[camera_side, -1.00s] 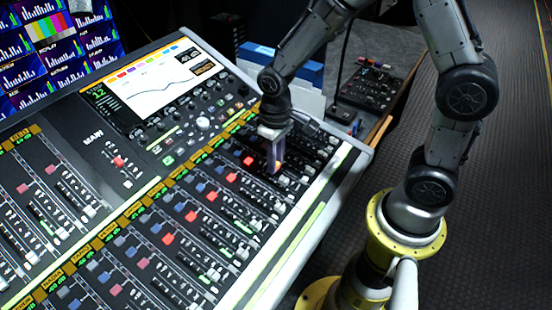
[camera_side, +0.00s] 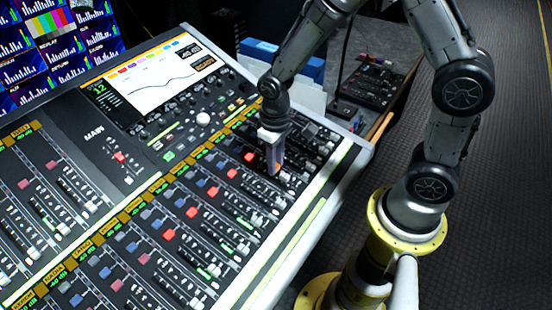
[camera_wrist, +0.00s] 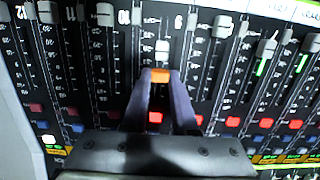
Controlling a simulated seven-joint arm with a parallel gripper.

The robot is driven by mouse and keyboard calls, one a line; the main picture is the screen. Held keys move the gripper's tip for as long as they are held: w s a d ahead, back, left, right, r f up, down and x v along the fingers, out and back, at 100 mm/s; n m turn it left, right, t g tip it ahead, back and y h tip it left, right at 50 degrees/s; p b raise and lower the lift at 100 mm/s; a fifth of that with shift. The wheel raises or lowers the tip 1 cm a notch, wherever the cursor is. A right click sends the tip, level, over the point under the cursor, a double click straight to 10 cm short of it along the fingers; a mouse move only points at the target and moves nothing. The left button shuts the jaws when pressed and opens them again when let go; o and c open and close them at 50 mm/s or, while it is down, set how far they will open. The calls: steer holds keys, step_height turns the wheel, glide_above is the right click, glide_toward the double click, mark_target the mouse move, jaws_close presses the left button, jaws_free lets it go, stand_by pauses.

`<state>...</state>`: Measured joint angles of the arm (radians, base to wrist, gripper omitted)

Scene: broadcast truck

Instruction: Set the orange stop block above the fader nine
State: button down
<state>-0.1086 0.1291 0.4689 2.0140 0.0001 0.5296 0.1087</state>
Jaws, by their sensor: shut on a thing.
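The orange stop block (camera_wrist: 160,76) is held between the tips of my gripper (camera_wrist: 160,80) in the wrist view. My gripper is shut on it. The block is in line with the slot of fader nine, just short of its pale cap (camera_wrist: 162,47), on the side towards the red buttons. The printed 9 appears upside down beside the cap. In the side view my gripper (camera_side: 273,172) points down at the right part of the fader bank, and the block cannot be made out there. I cannot tell whether the block touches the console.
The mixing console (camera_side: 300,232) has close rows of fader caps and buttons around my gripper. Its screen (camera_side: 150,78) is at the back. A small black control panel (camera_side: 372,86) stands on a side desk to the right, near a blue box (camera_side: 312,68).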

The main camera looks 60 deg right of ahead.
steer(key=shift+w+f, duration=0.1)
steer(key=shift+f, duration=0.5)
steer(key=c, duration=0.6)
jaws_free()
step_height(320, 180, up, 14)
steer(key=shift+f, duration=0.1)
